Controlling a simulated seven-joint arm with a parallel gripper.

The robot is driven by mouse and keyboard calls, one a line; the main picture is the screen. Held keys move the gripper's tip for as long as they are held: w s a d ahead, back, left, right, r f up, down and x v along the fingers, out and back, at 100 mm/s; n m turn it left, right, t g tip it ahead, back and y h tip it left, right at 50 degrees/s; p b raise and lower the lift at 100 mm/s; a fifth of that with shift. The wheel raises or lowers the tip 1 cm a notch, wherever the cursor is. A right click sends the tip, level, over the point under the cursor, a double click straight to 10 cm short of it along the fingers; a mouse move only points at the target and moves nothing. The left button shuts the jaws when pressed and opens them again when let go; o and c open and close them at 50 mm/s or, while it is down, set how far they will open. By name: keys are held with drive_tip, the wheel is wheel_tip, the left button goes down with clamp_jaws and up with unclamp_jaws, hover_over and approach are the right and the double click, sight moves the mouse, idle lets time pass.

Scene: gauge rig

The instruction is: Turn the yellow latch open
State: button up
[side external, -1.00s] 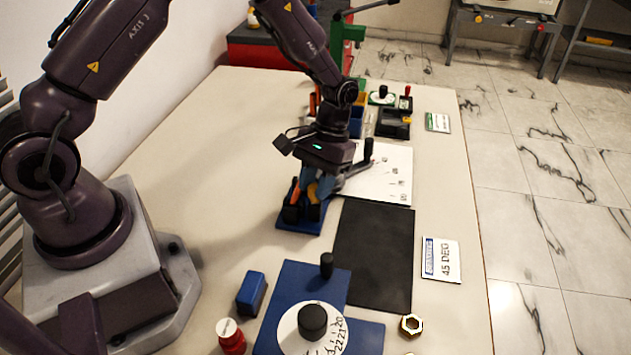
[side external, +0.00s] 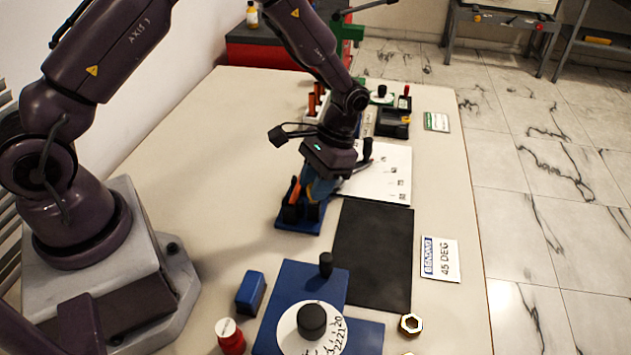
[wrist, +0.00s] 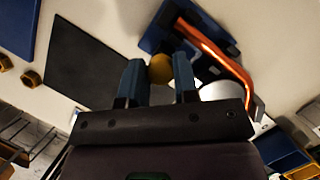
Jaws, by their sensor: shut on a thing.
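The yellow latch (wrist: 160,69) shows as a rounded yellow knob between my blue fingers in the wrist view. My gripper (wrist: 157,64) is shut on it; it also shows in the side view (side external: 319,188), low over the fixture. The latch belongs to a small fixture on a blue base (side external: 293,226) with dark blocks. An orange bar (wrist: 215,48) runs beside the latch in the wrist view. In the side view my fingers and wrist hide the latch, so its angle is hard to tell.
A blue plate with a dial (side external: 310,321) and a blue block (side external: 251,292) stand nearer. The table's left middle is clear.

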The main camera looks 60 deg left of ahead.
drive_tip(key=o, duration=0.9)
drive_tip(key=v, duration=1.3)
drive_tip(key=s+r+t, duration=0.3)
drive_tip(key=s+r, duration=0.2)
drive_tip(key=s, duration=0.2)
drive_tip(key=s+a+r+t, duration=0.1)
drive_tip(key=s+r+t, duration=0.2)
drive_tip(key=s+r, duration=0.2)
drive_tip(key=s+r+t, duration=0.4)
drive_tip(key=s+r, duration=0.1)
drive_tip(key=s, duration=0.4)
drive_tip(key=shift+s+a+r, duration=0.25)
drive_tip(key=shift+s+a, duration=0.15)
